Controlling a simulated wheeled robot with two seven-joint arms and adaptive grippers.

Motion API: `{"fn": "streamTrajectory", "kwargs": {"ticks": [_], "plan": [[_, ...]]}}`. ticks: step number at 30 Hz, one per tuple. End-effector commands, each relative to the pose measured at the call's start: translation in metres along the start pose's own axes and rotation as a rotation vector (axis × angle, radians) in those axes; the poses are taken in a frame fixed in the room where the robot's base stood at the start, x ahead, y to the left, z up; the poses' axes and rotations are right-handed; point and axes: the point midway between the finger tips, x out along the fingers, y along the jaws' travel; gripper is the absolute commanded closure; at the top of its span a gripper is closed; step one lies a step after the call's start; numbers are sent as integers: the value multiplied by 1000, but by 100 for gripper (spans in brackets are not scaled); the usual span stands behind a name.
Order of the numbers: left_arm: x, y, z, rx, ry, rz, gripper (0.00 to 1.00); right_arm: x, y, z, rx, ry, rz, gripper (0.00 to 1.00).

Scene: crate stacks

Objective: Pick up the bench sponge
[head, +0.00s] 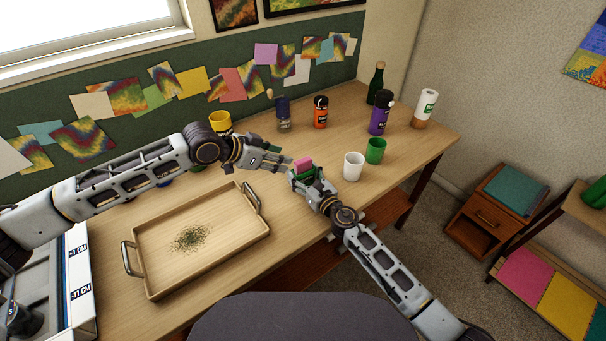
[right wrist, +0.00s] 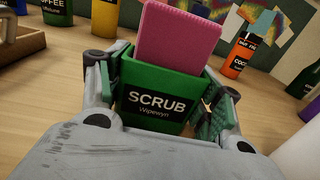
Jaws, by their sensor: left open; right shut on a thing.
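The pink sponge (head: 303,163) stands upright in a green holder (head: 306,174) near the middle of the table. In the right wrist view the sponge (right wrist: 177,40) sticks out of the top of the holder (right wrist: 155,118), which is labelled SCRUB; its lower part is hidden inside. My right gripper (head: 304,178) is shut on the green holder, with a finger on each side. I cannot tell whether the holder touches the table. My left gripper (head: 287,162) is open and empty, just left of the sponge, its fingers pointing towards it.
A wooden tray (head: 148,289) with dark green crumbs (head: 190,238) lies at the front left. A white cup (head: 353,167) and a green cup (head: 376,150) stand right of the holder. An orange jar (head: 320,112), purple bottle (head: 379,115) and other containers stand behind.

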Motion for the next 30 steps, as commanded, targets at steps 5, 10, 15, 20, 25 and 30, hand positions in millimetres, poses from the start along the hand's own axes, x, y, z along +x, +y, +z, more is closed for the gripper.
{"fn": "streamTrajectory", "kwargs": {"ticks": [5,10,15,20,25,30], "plan": [[1,1,0,1,5,5,53,0,0,0,0,0,0,58],[2,4,0,5,22,20,53,0,0,0,0,0,0,58],[4,8,0,13,49,40,53,0,0,0,0,0,0,58],[5,10,0,20,80,59,53,0,0,0,0,0,0,58],[5,11,1,26,115,74,53,0,0,0,0,0,0,58],[5,10,4,31,150,83,53,0,0,0,0,0,0,58]]}}
